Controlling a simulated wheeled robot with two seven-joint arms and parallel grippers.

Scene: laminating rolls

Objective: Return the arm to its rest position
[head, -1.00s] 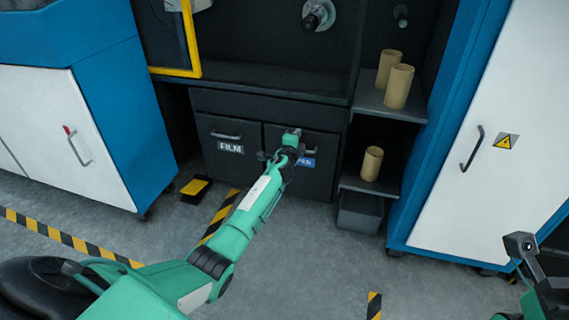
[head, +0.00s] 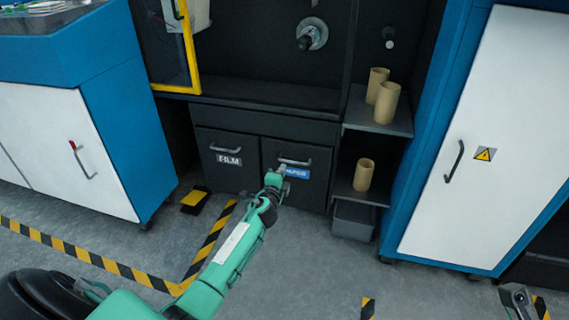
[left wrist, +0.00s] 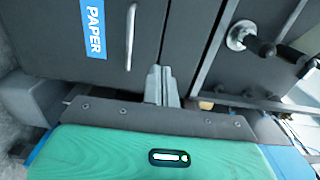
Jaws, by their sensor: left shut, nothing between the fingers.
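My left arm reaches in from the lower left of the head view. Its gripper (head: 276,177) is in front of the dark PAPER drawer (head: 309,191), just below the handle, and looks apart from it. In the left wrist view the gripper's fingers (left wrist: 161,85) are together with nothing between them. The PAPER drawer (left wrist: 60,30) with its blue label and bar handle fills the upper left there and is shut. At the lower right of the head view a grey and black part of my right arm (head: 517,298) shows; its fingertips cannot be made out.
The FILM drawer (head: 226,162) is shut beside the PAPER drawer. Tan rolls stand on the upper shelf (head: 386,121) and one roll (head: 363,175) on the lower shelf, above a grey bin (head: 353,219). A white cabinet door (head: 475,150) is right.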

